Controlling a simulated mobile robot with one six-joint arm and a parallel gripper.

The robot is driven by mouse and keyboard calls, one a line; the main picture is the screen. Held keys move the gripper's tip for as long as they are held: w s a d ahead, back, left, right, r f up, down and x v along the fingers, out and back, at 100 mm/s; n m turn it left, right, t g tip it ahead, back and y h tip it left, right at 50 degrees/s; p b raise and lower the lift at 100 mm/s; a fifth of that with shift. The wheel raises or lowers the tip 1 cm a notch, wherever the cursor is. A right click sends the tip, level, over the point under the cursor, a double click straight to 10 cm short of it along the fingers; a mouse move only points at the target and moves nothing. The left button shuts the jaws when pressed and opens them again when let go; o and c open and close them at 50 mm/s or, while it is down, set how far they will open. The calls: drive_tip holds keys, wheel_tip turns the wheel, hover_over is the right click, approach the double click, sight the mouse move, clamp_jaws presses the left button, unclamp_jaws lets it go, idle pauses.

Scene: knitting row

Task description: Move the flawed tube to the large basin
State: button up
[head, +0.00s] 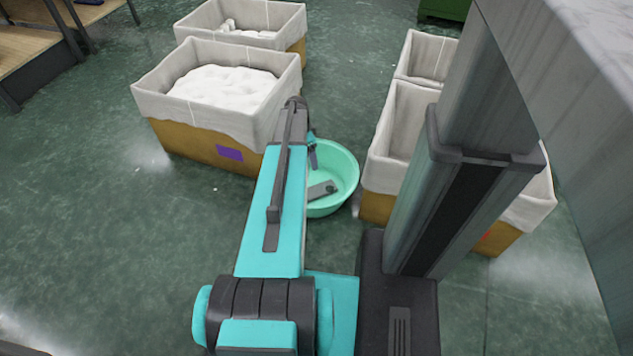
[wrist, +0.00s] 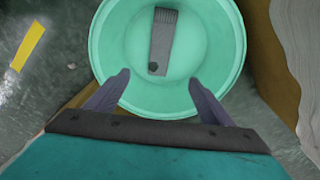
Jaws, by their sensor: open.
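A round mint-green basin (head: 346,166) stands on the floor between the lined boxes; it also shows in the wrist view (wrist: 108,50). It is the only basin in view. A flat grey knitted tube (head: 320,189) with a ribbed end and a dark round spot, apparently its flaw, lies on the basin's bottom; it also shows in the wrist view (wrist: 162,38). My gripper (wrist: 158,80) is open and empty above the basin's near side, its fingers spread and apart from the tube. In the head view my arm partly hides the gripper and the basin's left side.
A cloth-lined box (head: 207,130) with white contents and a purple label stands left of the basin, another (head: 285,18) behind it. More lined boxes (head: 388,150) stand close on the right. A wooden table (head: 30,45) is at the far left. The floor (head: 100,240) at left is clear.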

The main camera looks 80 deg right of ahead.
wheel_tip(320, 180, up, 9)
drive_tip(key=w+p, duration=0.1)
drive_tip(key=p, duration=0.1)
drive_tip(key=shift+a, duration=0.45)
drive_tip(key=shift+w, duration=0.15)
idle(0.4)
